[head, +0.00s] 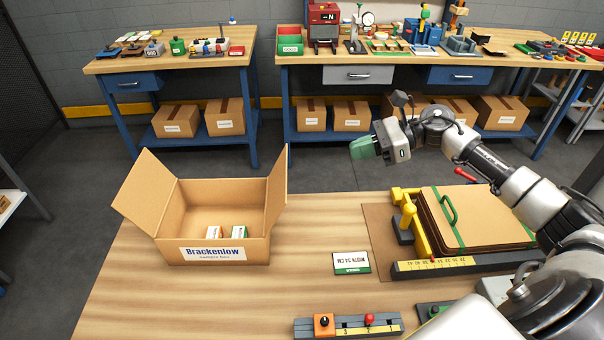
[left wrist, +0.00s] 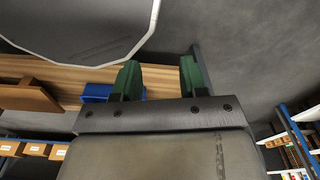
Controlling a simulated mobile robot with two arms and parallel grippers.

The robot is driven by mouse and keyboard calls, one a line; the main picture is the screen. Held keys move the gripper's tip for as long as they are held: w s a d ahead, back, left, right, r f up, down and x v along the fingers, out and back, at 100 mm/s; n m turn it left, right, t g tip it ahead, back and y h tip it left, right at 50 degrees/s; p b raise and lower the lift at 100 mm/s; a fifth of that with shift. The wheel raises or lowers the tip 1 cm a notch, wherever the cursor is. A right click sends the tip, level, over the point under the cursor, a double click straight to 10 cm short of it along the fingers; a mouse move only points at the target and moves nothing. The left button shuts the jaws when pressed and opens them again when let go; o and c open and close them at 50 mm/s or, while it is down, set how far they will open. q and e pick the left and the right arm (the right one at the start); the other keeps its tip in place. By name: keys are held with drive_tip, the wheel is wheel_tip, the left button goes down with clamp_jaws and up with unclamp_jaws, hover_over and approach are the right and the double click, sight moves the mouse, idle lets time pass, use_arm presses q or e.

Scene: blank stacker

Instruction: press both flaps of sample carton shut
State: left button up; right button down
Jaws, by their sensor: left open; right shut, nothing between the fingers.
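The sample carton (head: 212,248) stands on the wooden table at the left in the head view, its front labelled "Brackenlow". Its left flap (head: 146,192) stands up and leans outward to the left. Its right flap (head: 277,191) stands nearly upright. Two small white boxes (head: 239,232) with coloured ends lie inside. My right gripper (head: 362,149), with green fingers, is shut and empty, raised above and to the right of the carton, apart from it. My left gripper (left wrist: 158,78) is open and empty in the left wrist view, and is out of the head view.
A white and green card (head: 351,263) lies right of the carton. A stack of brown boards (head: 475,215) sits in a yellow and black fixture (head: 455,266) at the right. A grey control strip (head: 348,326) lies at the front edge. Bare table lies between carton and card.

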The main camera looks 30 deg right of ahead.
wheel_tip(320, 180, down, 4)
drive_tip(key=b, duration=0.3)
use_arm(q)
wheel_tip(320, 180, down, 6)
drive_tip(key=s+b, duration=0.1)
drive_tip(key=b, duration=0.1)
use_arm(e)
drive_tip(key=p, duration=0.5)
approach(284, 180)
wheel_tip(284, 180, down, 4)
drive_tip(key=w+a, duration=0.1)
drive_tip(key=w, duration=0.1)
drive_tip(key=a+p, duration=0.1)
drive_tip(key=w+a+r+p, duration=0.1)
drive_tip(key=a, duration=0.1)
drive_tip(key=shift+w, duration=0.1)
use_arm(q)
wheel_tip(284, 180, up, 7)
drive_tip(key=shift+w+a, duration=0.15)
drive_tip(key=shift+w, duration=0.15)
use_arm(e)
drive_tip(key=shift+w+a, duration=0.2)
drive_tip(key=shift+a, duration=0.2)
use_arm(q)
drive_tip(key=shift+a, duration=0.1)
use_arm(e)
drive_tip(key=shift+d+r, duration=0.1)
